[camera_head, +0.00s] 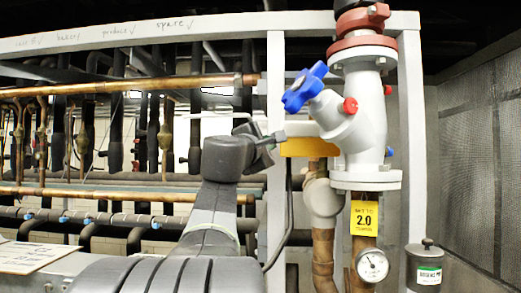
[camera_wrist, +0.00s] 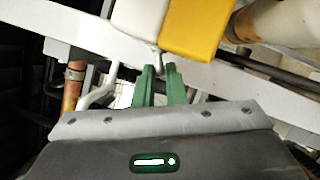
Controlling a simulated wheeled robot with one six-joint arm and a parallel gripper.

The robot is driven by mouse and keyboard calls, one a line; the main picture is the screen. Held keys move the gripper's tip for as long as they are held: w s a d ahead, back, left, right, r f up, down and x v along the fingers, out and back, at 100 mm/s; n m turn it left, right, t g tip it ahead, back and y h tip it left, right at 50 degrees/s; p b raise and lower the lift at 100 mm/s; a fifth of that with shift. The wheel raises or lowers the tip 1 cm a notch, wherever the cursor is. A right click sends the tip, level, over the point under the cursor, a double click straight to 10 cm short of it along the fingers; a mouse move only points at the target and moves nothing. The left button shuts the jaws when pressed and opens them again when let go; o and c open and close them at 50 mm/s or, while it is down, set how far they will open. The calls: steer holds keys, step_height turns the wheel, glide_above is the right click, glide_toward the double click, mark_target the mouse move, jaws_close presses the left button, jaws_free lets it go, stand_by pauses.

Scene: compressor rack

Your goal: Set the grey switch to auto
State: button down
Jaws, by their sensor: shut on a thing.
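A small grey switch (camera_wrist: 157,58) sticks out from the underside of a box with a white half (camera_wrist: 140,20) and a yellow half (camera_wrist: 198,25) in the wrist view. The green fingers of my gripper (camera_wrist: 159,70) are closed around the switch's end. In the head view my gripper (camera_head: 268,142) is at the left end of the yellow box (camera_head: 310,147). The switch is hard to make out there. No position marks for the switch can be read in either view.
A blue-handled valve (camera_head: 305,87) on a thick white pipe stands just right of my gripper. A yellow "2.0" tag (camera_head: 364,218), a gauge (camera_head: 372,265) and a grey canister (camera_head: 425,265) are lower right. Copper pipes (camera_head: 120,86) run behind on the left.

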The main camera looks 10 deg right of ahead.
stand_by(0.4)
steer(key=c, duration=1.5)
jaws_free()
steer(key=b+v, duration=0.2)
steer(key=v, duration=1.1)
steer(key=shift+s+a+f+b, duration=0.15)
steer(key=shift+s+a+b, duration=0.05)
steer(key=shift+s+b, duration=0.15)
steer(key=shift+d, duration=0.1)
steer(key=p+x, duration=0.2)
steer(key=x, duration=1.1)
steer(key=shift+w+d+p, duration=0.1)
steer(key=shift+w+p, duration=0.25)
steer(key=shift+w, duration=0.05)
